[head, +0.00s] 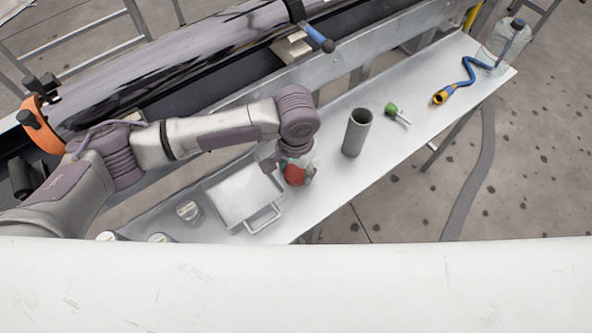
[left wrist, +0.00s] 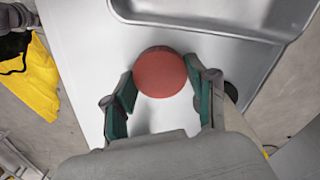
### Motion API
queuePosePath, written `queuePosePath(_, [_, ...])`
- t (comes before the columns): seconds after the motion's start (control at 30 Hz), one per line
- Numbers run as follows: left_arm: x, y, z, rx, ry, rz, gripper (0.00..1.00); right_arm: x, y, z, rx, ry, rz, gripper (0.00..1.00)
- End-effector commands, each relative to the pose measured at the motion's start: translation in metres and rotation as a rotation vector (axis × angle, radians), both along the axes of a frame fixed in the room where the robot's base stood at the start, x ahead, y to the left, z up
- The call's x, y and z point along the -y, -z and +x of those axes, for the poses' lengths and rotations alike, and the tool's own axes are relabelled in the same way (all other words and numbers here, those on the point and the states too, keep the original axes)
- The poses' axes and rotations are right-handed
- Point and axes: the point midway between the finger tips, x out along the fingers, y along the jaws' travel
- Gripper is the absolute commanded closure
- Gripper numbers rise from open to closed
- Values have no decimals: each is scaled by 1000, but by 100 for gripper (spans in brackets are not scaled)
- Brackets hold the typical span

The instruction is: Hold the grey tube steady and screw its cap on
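The grey tube (head: 357,132) stands upright on the metal bench, open end up, to the right of my left gripper. My left gripper (head: 294,174) points down over the bench at a round red cap (head: 293,176). In the left wrist view the red cap (left wrist: 160,72) lies between the tips of my left gripper's open fingers (left wrist: 162,92). A gap shows beside the right finger; whether the left finger touches the cap I cannot tell. My right gripper is in neither view.
A metal tray (head: 240,194) with a handle lies left of the cap. A green-headed tool (head: 392,109), a blue hose with a yellow end (head: 465,78) and a clear jug (head: 500,45) are farther right on the bench (head: 425,85). Small round lidded jars (head: 188,211) stand at the near left.

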Motion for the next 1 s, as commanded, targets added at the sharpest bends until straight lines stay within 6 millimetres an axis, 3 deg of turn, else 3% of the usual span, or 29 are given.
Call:
queuePosePath(0.37, [0, -7, 0, 1, 0, -1, 58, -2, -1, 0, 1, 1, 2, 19])
queuePosePath(0.8, [1, -87, 1, 2, 1, -2, 58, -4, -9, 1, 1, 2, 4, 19])
queuePosePath(1.0, [0, -100, 0, -1, 0, -1, 58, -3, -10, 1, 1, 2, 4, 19])
